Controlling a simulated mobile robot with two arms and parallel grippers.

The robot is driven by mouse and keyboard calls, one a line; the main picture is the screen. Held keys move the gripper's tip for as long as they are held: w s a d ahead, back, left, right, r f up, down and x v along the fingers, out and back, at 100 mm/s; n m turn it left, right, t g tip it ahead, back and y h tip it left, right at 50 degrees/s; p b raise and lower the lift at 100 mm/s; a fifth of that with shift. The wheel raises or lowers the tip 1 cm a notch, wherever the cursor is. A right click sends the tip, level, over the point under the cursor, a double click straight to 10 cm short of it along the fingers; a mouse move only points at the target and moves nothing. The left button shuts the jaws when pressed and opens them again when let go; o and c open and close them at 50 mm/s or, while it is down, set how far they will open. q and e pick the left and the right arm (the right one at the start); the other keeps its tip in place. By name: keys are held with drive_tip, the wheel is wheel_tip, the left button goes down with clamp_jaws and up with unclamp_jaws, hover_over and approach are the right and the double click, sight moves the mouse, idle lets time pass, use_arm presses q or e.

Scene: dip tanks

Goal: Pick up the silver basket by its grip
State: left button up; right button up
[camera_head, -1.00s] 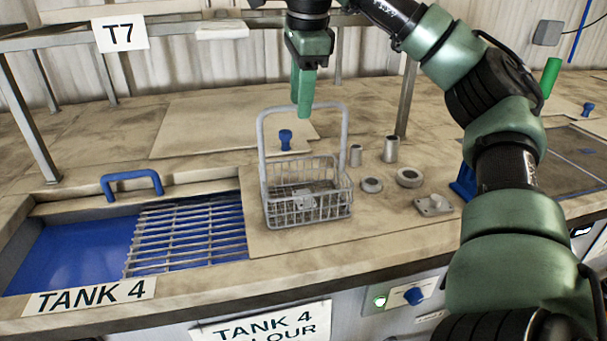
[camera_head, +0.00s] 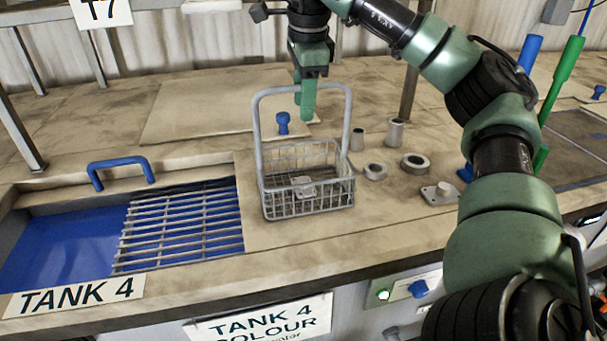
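The silver basket (camera_head: 308,205) stands upright on the counter, right of the tank 4 opening. It is a wire basket with a tall looped grip (camera_head: 257,125) raised above it. A small grey part (camera_head: 303,188) lies inside. My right gripper (camera_head: 307,118) points down with its green fingers at the top bar of the grip, overlapping it in the picture. The fingers show nearly edge-on, so I cannot tell whether they are apart or touching the bar. My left gripper is not in view.
Tank 4 (camera_head: 60,250) lies left, with slats and a blue handle (camera_head: 120,166). Small metal cylinders and rings (camera_head: 415,163) and a flanged block (camera_head: 440,194) stand right of the basket. A flat lid (camera_head: 215,105) with a blue knob (camera_head: 283,124) lies behind.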

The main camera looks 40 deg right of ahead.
drive_tip(key=shift+s+a, duration=0.1)
drive_tip(key=shift+c, duration=0.9)
clamp_jaws()
idle(0.4)
